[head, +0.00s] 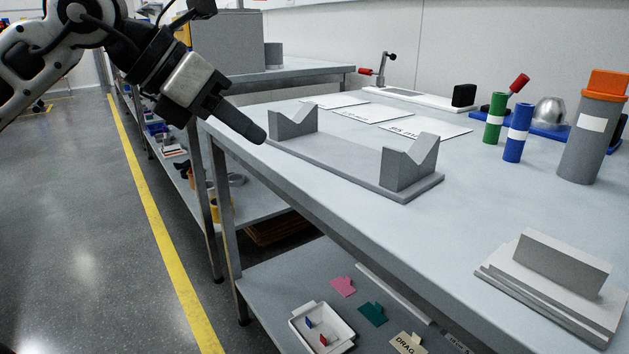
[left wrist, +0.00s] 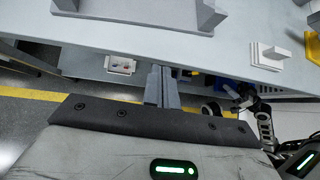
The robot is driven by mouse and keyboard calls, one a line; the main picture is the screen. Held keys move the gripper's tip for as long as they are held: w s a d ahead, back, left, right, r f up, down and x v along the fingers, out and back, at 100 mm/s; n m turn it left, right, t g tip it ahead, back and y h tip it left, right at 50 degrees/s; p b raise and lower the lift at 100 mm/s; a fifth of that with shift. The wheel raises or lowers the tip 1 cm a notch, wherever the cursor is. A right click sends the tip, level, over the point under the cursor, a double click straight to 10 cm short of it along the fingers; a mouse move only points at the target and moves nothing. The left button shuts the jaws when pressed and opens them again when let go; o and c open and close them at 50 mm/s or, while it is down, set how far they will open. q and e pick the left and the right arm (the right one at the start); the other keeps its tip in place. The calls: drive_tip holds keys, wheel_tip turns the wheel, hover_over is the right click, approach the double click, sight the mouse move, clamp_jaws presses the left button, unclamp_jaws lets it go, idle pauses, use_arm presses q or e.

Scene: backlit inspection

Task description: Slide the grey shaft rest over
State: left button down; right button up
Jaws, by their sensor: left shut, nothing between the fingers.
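The grey shaft rest (head: 335,160) lies on the light bench top (head: 470,210), with a V-notched block standing at each end of its flat base. It shows only in part at the top of the left wrist view (left wrist: 150,10). My left gripper (head: 260,136) is shut and empty, its fingertips close by the left end of the rest, at the bench's front edge. I cannot tell whether they touch the rest. The fingers also show in the left wrist view (left wrist: 161,78). My right gripper is not clearly in view.
A grey stepped block (head: 555,265) sits at the near right. A green cylinder (head: 495,118), a blue cylinder (head: 517,133) and a grey orange-capped canister (head: 592,135) stand at the right. White sheets (head: 430,130) lie behind the rest. A white tray (head: 322,328) is on the lower shelf.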

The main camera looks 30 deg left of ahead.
sight(317, 165)
use_arm(q)
drive_tip(key=shift+t+y, duration=0.3)
drive_tip(key=shift+y, duration=0.5)
drive_tip(key=x, duration=0.3)
drive_tip(key=a+x, duration=0.1)
drive_tip(key=x, duration=0.1)
drive_tip(key=a+x, duration=0.1)
drive_tip(key=x, duration=0.2)
drive_tip(key=shift+w+d+f, duration=0.1)
drive_tip(key=shift+w+f, duration=0.3)
drive_tip(key=shift+w, duration=0.05)
drive_tip(key=w, duration=0.1)
drive_tip(key=w+d+p, duration=0.1)
drive_tip(key=w, duration=0.1)
drive_tip(key=shift+r, duration=0.15)
drive_tip(key=shift+w+d, duration=0.15)
drive_tip(key=shift+w, duration=0.2)
use_arm(e)
drive_tip(key=shift+w+f, duration=0.2)
